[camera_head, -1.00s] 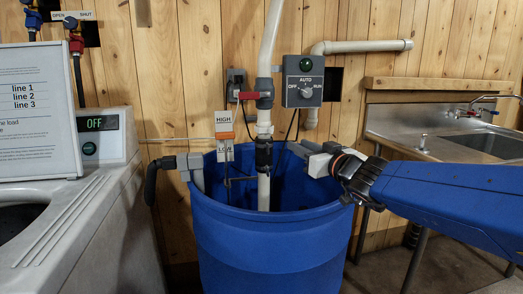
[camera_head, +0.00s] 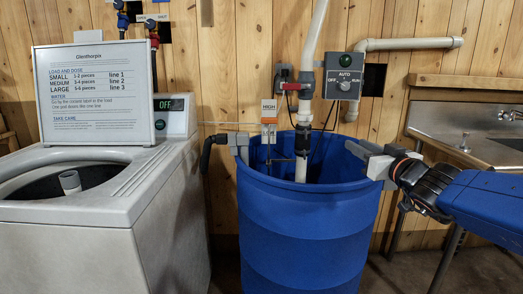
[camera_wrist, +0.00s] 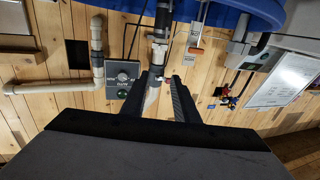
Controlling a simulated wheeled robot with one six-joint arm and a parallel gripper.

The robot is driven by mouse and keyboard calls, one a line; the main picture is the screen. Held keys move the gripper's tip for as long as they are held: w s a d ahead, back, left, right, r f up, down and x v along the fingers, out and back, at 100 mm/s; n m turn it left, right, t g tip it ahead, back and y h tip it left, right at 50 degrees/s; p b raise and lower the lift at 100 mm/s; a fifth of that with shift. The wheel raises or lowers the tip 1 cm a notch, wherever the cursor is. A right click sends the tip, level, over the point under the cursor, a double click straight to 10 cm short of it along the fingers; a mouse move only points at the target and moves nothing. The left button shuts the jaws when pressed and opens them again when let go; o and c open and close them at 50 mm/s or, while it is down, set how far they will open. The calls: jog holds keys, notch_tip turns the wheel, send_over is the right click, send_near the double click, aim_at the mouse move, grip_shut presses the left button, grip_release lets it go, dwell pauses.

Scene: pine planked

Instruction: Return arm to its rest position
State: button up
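My gripper (camera_head: 358,147) is at the right rim of the blue barrel (camera_head: 305,235) in the head view, at the end of my blue arm. Its two grey fingers point left over the barrel's opening. In the wrist view the fingers (camera_wrist: 161,84) stand apart, with a clear gap and nothing held between them. The white pipe and wall show through that gap. I cannot tell whether the gripper touches the rim.
A washer (camera_head: 75,215) with a sign (camera_head: 97,95) stands left. A control box (camera_head: 343,76) and a white standpipe (camera_head: 302,165) are behind the barrel. A metal sink (camera_head: 465,125) stands right, behind my arm. A float-level marker (camera_head: 268,110) hangs over the barrel.

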jog(key=s+a+f+n+g+y, duration=0.1)
jog(key=s+a+f+g+y, duration=0.1)
jog(key=s+a+f+g, duration=0.45)
jog(key=s+a+f+n+g+y, duration=0.15)
jog(key=s+a+f, duration=0.35)
jog(key=s, duration=0.5)
jog(key=s+d+f+m+g+h, duration=0.4)
jog(key=s+d+f+h, duration=0.4)
jog(key=s+d+f, duration=0.4)
jog(key=shift+s+d+f+m+g, duration=0.15)
jog(key=shift+d+f+m+g, duration=0.2)
jog(key=shift+d+m, duration=0.45)
